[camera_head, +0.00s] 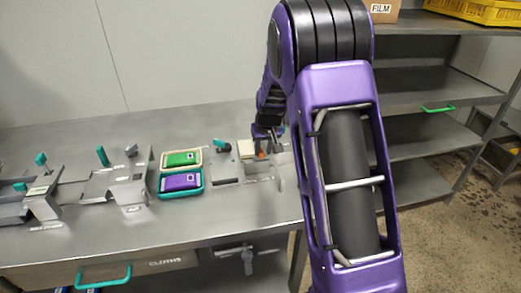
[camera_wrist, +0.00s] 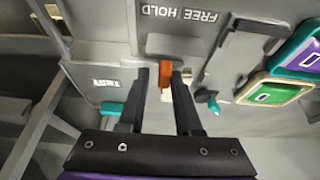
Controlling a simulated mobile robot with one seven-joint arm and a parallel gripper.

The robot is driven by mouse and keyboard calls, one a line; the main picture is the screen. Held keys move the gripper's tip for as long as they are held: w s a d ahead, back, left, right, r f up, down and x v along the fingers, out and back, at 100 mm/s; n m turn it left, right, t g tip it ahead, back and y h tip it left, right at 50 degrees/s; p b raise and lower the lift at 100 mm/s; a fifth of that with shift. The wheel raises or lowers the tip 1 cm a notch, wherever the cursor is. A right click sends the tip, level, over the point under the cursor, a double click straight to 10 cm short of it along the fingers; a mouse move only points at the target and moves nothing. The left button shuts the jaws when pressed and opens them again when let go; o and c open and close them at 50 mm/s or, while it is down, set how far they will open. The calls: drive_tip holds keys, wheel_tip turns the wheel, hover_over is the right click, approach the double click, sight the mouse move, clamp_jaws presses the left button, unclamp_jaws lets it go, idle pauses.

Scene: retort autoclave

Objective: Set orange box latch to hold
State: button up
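The orange latch (camera_wrist: 165,76) shows in the wrist view as a small upright tab on a grey panel, with the printed words HOLD (camera_wrist: 159,11) and FREE (camera_wrist: 208,16) beyond it. My gripper (camera_wrist: 161,74) has its two black fingers on either side of the tab, with the fingertips apart. A narrow gap shows on the tab's left; contact on the right is unclear. In the head view the orange latch (camera_head: 262,154) is a small patch just below my gripper (camera_head: 265,137), partly hidden.
A teal knob (camera_wrist: 214,104) stands right of the fingers, and a teal lever (camera_wrist: 112,108) by a TEST label lies left. Green (camera_head: 182,159) and purple (camera_head: 181,182) pouches lie in trays on the steel bench (camera_head: 200,222). Shelves (camera_head: 430,85) stand at right.

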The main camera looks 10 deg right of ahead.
drive_tip(key=shift+o, duration=1)
drive_tip(key=shift+r, duration=0.15)
drive_tip(key=p+v, duration=0.2)
drive_tip(key=v, duration=1.5)
drive_tip(key=shift+s, duration=0.15)
